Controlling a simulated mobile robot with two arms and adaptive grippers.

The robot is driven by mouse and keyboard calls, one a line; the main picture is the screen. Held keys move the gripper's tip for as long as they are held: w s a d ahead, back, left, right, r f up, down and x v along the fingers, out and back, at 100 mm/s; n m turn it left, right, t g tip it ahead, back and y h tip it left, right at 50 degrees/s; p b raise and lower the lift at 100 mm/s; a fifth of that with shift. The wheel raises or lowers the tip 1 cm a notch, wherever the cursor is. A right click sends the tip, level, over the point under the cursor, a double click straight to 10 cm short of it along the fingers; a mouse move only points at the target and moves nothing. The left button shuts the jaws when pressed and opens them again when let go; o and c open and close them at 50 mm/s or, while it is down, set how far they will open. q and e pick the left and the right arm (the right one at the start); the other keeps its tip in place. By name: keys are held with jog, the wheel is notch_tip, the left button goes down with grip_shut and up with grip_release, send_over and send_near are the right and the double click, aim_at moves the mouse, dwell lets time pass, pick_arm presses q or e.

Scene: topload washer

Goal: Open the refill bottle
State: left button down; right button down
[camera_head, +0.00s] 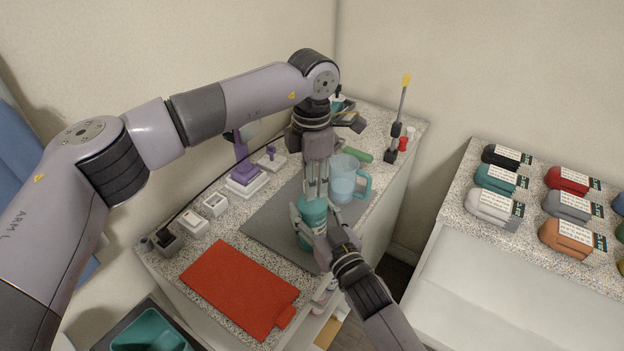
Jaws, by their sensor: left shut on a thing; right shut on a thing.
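The refill bottle (312,212) is teal and stands upright on a dark grey mat (272,228) on the speckled counter. My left gripper (316,194) points straight down from above, shut on the bottle's top; its fingers hide the cap, so I cannot tell whether the cap is loose. My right gripper (311,230) comes in from the lower right and is shut around the bottle's body, hiding part of its lower side.
A clear blue jug (342,182) stands close behind the bottle, to its right. A red board (240,287) lies at front left. A purple-and-white device (243,175) and small white boxes (215,203) stand at left. Several coloured containers (568,180) fill the right-hand counter's back.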

pick_arm(q)
jog(key=n, duration=1.3)
jog(key=shift+n, duration=0.4)
jog(key=n, duration=0.5)
jog(key=shift+n, duration=0.3)
jog(key=n, duration=0.6)
jog(key=shift+r, duration=0.1)
jog(key=shift+r, duration=0.2)
jog(key=shift+r, duration=0.9)
jog(key=shift+r, duration=0.1)
